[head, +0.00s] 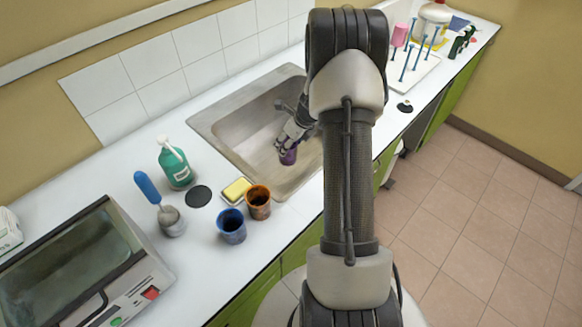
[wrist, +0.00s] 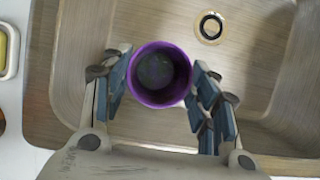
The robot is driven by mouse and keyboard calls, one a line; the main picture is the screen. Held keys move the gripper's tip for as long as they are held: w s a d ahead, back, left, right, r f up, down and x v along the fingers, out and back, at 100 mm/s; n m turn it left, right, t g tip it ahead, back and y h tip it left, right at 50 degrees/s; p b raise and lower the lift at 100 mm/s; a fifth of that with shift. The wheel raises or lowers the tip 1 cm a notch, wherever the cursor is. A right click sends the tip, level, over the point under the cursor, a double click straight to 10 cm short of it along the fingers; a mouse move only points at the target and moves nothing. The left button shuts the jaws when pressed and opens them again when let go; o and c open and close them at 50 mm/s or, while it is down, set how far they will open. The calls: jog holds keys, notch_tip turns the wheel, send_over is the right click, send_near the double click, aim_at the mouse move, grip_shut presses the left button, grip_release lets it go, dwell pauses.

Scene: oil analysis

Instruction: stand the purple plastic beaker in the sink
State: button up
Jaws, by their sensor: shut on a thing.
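The purple plastic beaker (wrist: 160,75) is between the fingers of my gripper (wrist: 160,88) in the wrist view, its round open mouth facing the camera. The fingers press on its left and right sides. In the head view the beaker (head: 288,156) shows just below my gripper (head: 290,143), partly covered by it. The sink (head: 226,128) is a grey basin let into the counter, and the beaker is over or inside its basin. I cannot tell whether the beaker's base touches the sink floor. The sink's drain (wrist: 210,27) shows beyond the beaker.
A blue beaker (head: 231,228), an orange-brown beaker (head: 258,204) and a yellow sponge in a dish (head: 236,190) stand by the sink's near left edge. A green bottle (head: 175,165) and a blue-handled brush (head: 150,190) stand further left. A peg rack (head: 415,70) is at the right.

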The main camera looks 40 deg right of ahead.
aim_at(290, 164)
notch_tip(290, 164, down, 12)
jog(key=b, duration=0.5)
jog(key=shift+r, duration=0.2)
jog(key=shift+f, duration=0.15)
jog(key=o, duration=1.1)
jog(key=shift+o, duration=0.2)
